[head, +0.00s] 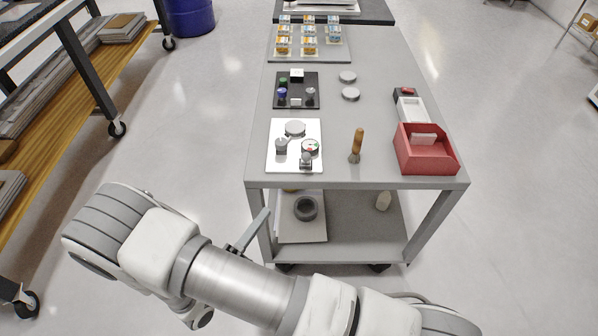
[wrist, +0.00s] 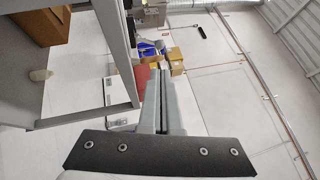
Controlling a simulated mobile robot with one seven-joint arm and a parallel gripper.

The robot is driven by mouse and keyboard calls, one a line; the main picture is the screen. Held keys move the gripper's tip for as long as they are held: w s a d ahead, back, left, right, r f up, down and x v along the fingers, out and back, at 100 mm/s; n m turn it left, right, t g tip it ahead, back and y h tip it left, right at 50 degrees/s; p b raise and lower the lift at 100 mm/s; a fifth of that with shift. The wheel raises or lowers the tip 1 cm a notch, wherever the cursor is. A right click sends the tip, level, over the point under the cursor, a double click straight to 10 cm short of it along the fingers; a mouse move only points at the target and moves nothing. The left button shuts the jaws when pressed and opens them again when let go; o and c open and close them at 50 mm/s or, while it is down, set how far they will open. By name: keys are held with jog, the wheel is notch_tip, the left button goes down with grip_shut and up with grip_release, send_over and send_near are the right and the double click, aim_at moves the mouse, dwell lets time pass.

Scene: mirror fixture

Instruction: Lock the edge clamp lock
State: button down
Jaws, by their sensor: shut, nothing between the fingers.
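A white fixture plate (head: 273,161) lies on the grey cart near its front left corner. It carries a round grey disc (head: 295,129), a small grey knob (head: 281,146), a round dial with red and green marks (head: 310,147) and a small dark-based fitting (head: 306,163). I cannot tell which part is the edge clamp lock. My gripper (head: 262,217) is in front of the cart's left front leg, below the top and apart from the plate. In the wrist view my gripper (wrist: 163,72) is shut and empty; the plate is not recognisable there.
The grey cart top (head: 385,90) also holds a wooden-handled tool (head: 357,145), a red bin (head: 425,158) and a black panel (head: 290,103). A lower shelf (head: 345,232) carries a dark ring (head: 305,208). The cart's front edge and leg are close to my gripper.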

aim_at(303, 160)
jog(key=shift+w, duration=0.1)
dwell(0.3)
jog(key=x, duration=1.3)
jog(key=shift+w+d+r, duration=0.1)
jog(key=shift+w+d, duration=0.2)
jog(key=shift+r+p, duration=0.15)
jog(key=shift+p, duration=0.15)
